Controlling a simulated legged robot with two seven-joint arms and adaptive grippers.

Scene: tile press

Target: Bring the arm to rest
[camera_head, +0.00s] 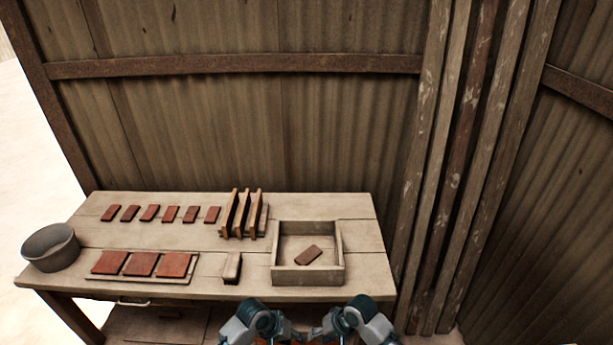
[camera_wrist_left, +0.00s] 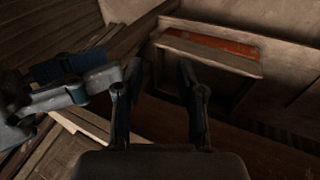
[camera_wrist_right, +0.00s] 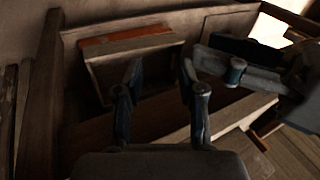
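My two arms show at the bottom of the head view, close together in front of the table's front edge; their gripper fingers are out of that view. In the left wrist view my left gripper (camera_wrist_left: 158,85) has its two fingers apart with nothing between them. In the right wrist view my right gripper (camera_wrist_right: 160,85) also has its fingers apart and empty. Beyond the fingers in both wrist views is a dim wooden piece with an orange-red layer (camera_wrist_left: 222,45), also seen in the right wrist view (camera_wrist_right: 125,42).
A wall stands behind.

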